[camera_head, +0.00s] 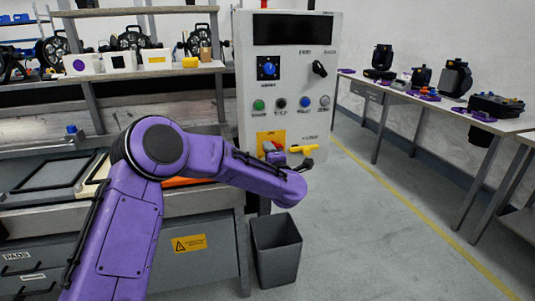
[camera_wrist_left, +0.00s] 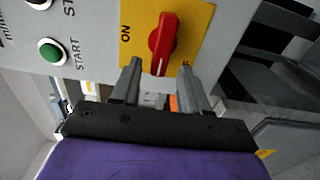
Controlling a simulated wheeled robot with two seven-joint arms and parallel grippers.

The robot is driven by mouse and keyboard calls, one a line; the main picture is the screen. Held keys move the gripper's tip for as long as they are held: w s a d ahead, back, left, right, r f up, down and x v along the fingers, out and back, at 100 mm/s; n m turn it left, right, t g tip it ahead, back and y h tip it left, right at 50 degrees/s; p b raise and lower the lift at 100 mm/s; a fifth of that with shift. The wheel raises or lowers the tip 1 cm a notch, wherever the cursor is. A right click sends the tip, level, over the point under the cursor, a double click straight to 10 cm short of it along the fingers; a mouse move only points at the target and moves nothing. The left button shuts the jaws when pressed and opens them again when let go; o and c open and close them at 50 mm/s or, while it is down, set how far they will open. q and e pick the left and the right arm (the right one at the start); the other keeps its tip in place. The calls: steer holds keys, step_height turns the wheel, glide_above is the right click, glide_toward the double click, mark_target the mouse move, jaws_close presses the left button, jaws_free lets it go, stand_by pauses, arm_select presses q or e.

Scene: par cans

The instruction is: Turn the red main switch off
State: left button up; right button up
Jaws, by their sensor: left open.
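The red main switch (camera_wrist_left: 164,38) is a rotary handle on a yellow plate (camera_wrist_left: 196,24). In the left wrist view the handle points nearly straight up and down, tilted slightly. The word ON is printed to its left; a mark to its right is mostly hidden by a finger. My left gripper (camera_wrist_left: 160,72) is open, its two fingertips either side of the handle's lower end. I cannot tell whether they touch it. In the head view the yellow plate (camera_head: 264,136) is low on the grey control panel (camera_head: 290,75), and my left gripper (camera_head: 279,155) is in front of it, partly covering the switch.
Above the plate are several round buttons, including a green start button (camera_head: 259,105), and a blue knob (camera_head: 269,68). A grey bin (camera_head: 276,250) stands below. The floor to the right is clear.

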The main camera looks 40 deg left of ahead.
arm_select(q)
steer(key=v, duration=1)
steer(key=shift+a, duration=0.15)
steer(key=s+d+f+m+h+p, duration=0.1)
steer(key=s+d+f+m+h, duration=0.15)
steer(key=f+m, duration=0.35)
steer(key=s+d+f+m+h+p, duration=0.15)
steer(key=s+f+m+h, duration=0.25)
steer(key=f, duration=0.4)
steer(key=s+d+f+m+h+p, duration=0.1)
steer(key=s+d+f+m+h, duration=0.2)
steer(key=f+m, duration=0.35)
steer(key=s+a+f+m+g+p, duration=0.1)
steer(key=s+f+g, duration=0.3)
steer(key=s, duration=1)
steer(key=s+a+f+m+g+p, duration=0.1)
steer(key=s+f+m+g+p, duration=0.2)
steer(key=s+f, duration=0.5)
steer(key=s+g+h, duration=0.1)
steer(key=s, duration=0.5)
steer(key=shift+m+p, duration=0.3)
steer(key=shift+m, duration=0.05)
steer(key=shift+s+a+f, duration=0.1)
steer(key=shift+a+f, duration=0.05)
